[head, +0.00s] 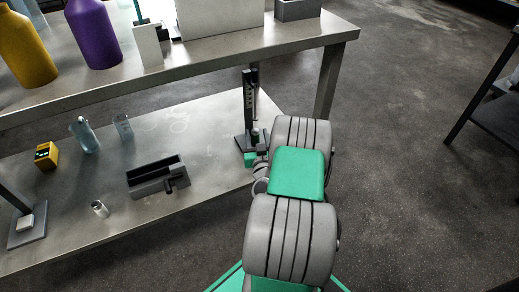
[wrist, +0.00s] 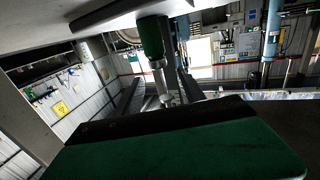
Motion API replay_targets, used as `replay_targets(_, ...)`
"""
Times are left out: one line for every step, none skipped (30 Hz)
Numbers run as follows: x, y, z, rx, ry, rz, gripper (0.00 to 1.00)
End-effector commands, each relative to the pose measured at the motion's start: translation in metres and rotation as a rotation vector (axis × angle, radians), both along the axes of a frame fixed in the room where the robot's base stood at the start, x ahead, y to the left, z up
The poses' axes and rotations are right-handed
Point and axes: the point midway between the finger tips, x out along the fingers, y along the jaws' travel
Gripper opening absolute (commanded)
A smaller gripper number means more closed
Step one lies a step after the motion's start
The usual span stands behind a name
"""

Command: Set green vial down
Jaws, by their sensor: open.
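The disperser column (head: 250,100) is a dark upright stand with slots, at the right end of the lower shelf. My gripper (head: 251,157) is low beside the column's foot, mostly hidden behind my arm. Its jaws are open. In the wrist view a dark green cylinder (wrist: 151,38) with a thin metal stem below it stands upright ahead. I cannot tell whether it is the green vial or part of the disperser. A large green part of mine fills the bottom of the wrist view and hides what lies below. No clear vial shows between the jaws.
On the lower shelf (head: 205,185) are a dark open holder (head: 158,181), two beakers (head: 84,135), a yellow device (head: 46,155) and a small metal cup (head: 99,208). The upper shelf (head: 235,45) overhangs, with yellow (head: 25,45) and purple (head: 93,35) bottles. The shelf's middle has free room.

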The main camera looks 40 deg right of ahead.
Motion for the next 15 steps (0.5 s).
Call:
replay_targets(-0.008,0.004,0.0,-0.002,-0.003,-0.003,0.47)
replay_targets(-0.012,0.007,0.0,-0.002,-0.005,-0.003,0.47)
replay_targets(-0.018,0.011,0.0,-0.003,-0.005,-0.003,0.47)
replay_targets(-0.022,0.014,0.001,-0.003,-0.004,-0.003,0.47)
replay_targets(-0.027,0.017,0.002,-0.002,-0.006,-0.003,0.47)
replay_targets(-0.033,0.021,0.002,-0.003,-0.005,-0.004,0.47)
replay_targets(-0.037,0.024,0.002,-0.003,-0.005,-0.003,0.47)
replay_targets(-0.04,0.027,0.002,-0.003,-0.006,-0.003,0.47)
replay_targets(-0.046,0.03,0.003,-0.003,-0.006,-0.003,0.47)
replay_targets(-0.049,0.032,0.004,-0.004,-0.007,-0.003,0.47)
replay_targets(-0.053,0.034,0.004,-0.003,-0.006,-0.003,0.47)
replay_targets(-0.056,0.037,0.004,-0.003,-0.006,-0.002,0.47)
replay_targets(-0.059,0.039,0.004,-0.003,-0.006,-0.002,0.47)
replay_targets(-0.061,0.041,0.004,-0.003,-0.006,-0.002,0.47)
replay_targets(-0.063,0.042,0.004,-0.005,-0.007,-0.002,0.47)
